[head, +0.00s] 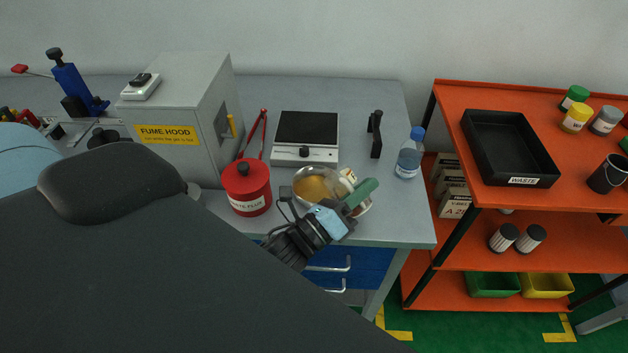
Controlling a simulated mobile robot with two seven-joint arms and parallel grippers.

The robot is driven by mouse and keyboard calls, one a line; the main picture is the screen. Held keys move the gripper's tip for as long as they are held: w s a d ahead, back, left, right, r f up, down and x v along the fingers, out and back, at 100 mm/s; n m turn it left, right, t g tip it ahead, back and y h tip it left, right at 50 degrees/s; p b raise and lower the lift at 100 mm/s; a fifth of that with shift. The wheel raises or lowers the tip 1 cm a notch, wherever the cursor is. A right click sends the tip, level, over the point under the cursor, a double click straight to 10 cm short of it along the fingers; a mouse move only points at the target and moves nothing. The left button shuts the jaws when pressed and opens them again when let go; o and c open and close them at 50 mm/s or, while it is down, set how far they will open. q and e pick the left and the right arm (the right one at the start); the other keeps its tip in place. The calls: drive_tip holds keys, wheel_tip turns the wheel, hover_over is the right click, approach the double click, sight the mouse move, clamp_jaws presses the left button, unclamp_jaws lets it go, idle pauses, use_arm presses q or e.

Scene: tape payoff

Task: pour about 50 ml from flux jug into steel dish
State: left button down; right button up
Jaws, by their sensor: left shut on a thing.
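My right gripper is not in view.
A red waste flux can (247,188) stands close left of the dish. A scale (305,155) is behind it, and a black stand (375,135) and water bottle (410,153) are to the right. The fume hood (185,115) is left. An orange cart (450,95) holds a black waste tray (510,182).

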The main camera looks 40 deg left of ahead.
use_arm(q)
drive_tip(key=shift+s+d+f+m, duration=0.1)
drive_tip(key=shift+d+f+m, duration=0.1)
drive_tip(key=shift+f+m, duration=0.3)
drive_tip(key=shift+d+m+g+h+p, duration=0.3)
drive_tip(key=shift+m+h+p, duration=0.1)
drive_tip(key=shift+m, duration=0.4)
drive_tip(key=shift+d+f, duration=0.15)
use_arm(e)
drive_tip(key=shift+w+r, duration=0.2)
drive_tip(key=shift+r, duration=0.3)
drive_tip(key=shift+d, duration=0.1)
use_arm(q)
drive_tip(key=shift+m, duration=0.3)
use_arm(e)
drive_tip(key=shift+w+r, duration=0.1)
